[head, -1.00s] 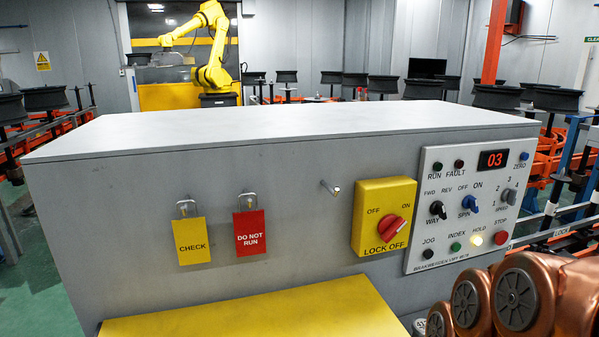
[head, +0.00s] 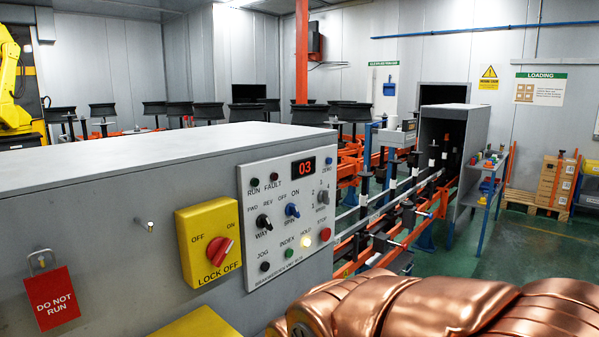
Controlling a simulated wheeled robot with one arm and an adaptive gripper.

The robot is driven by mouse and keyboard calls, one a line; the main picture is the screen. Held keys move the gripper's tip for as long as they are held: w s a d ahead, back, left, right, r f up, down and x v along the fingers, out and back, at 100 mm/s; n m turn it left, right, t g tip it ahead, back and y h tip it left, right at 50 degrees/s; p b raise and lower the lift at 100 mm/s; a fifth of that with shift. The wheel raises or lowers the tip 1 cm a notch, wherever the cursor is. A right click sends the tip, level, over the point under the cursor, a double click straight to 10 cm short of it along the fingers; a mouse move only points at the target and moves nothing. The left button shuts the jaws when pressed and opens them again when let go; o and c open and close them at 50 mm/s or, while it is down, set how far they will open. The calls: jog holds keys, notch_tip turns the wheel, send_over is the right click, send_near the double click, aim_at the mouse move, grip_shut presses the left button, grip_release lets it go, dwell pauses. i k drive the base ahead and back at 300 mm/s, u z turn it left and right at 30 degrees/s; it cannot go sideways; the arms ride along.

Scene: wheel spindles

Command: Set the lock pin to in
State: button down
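I cannot make out with certainty which part is the lock pin. A small metal peg (head: 148,232) sticks out of the front of the grey cabinet (head: 120,190), left of the yellow lock-off switch (head: 208,240). The switch's red knob (head: 219,251) is turned diagonally. Several upright spindles (head: 431,165) stand on the orange and grey conveyor line at centre right, too small to show a pin's position. My copper-coloured arm fills the bottom right. My gripper's fingers do not show.
The control panel (head: 290,210) reads 03, with its HOLD lamp (head: 307,242) lit. A red DO NOT RUN tag (head: 51,297) hangs by a padlock at left. A grey booth (head: 470,150) and stacked boxes (head: 557,183) stand at right. Green floor (head: 520,240) is open there.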

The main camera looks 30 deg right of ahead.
aim_at(404, 247)
jog(key=z, duration=2.25)
jog(key=i, duration=2.2)
jog(key=u, duration=1.2)
jog(key=i, duration=0.65)
jog(key=u, duration=0.55)
